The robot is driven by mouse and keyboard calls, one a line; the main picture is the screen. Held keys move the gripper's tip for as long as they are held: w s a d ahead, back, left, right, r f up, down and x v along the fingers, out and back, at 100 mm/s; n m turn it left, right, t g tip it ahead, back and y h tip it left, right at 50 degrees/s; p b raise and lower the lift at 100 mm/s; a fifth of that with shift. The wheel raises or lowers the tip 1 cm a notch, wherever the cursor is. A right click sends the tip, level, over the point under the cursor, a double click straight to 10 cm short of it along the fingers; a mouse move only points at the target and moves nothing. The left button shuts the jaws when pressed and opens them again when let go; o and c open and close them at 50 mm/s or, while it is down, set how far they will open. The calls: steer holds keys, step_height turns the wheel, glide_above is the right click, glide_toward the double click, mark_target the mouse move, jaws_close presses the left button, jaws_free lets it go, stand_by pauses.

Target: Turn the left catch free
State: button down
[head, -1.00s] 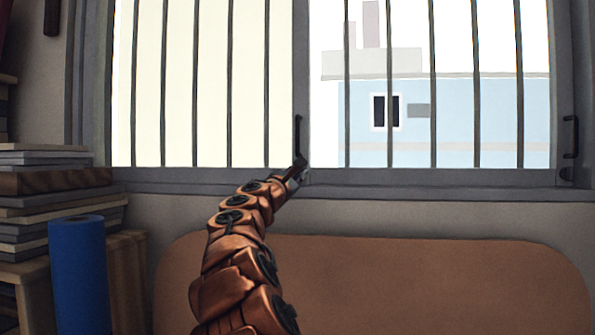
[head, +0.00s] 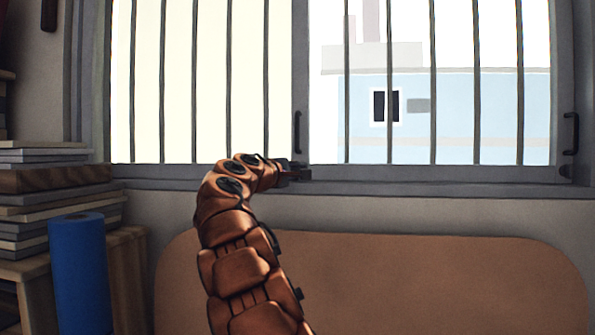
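The window has two barred sashes, and the left sash (head: 200,172) carries a dark upright handle (head: 297,132) at its right edge. My gripper (head: 304,172) is at the bottom right corner of that sash, just below the handle, pointing right. The left catch cannot be made out there; my gripper covers that spot. The fingers are small and dark against the grey frame, and I cannot tell whether they hold anything.
A brown rounded panel (head: 430,280) stands below the sill (head: 430,190). At the left are a stack of books (head: 50,190) on a wooden piece and a blue roll (head: 79,275). The space before the right sash is clear.

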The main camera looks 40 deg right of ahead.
steer(key=shift+f+m, duration=0.1)
steer(key=shift+m, duration=0.3)
steer(key=c, duration=1.2)
jaws_free()
steer(key=shift+s+a, duration=0.1)
steer(key=shift+a, duration=0.45)
steer(key=v, duration=1.1)
steer(key=shift+s+d, duration=0.1)
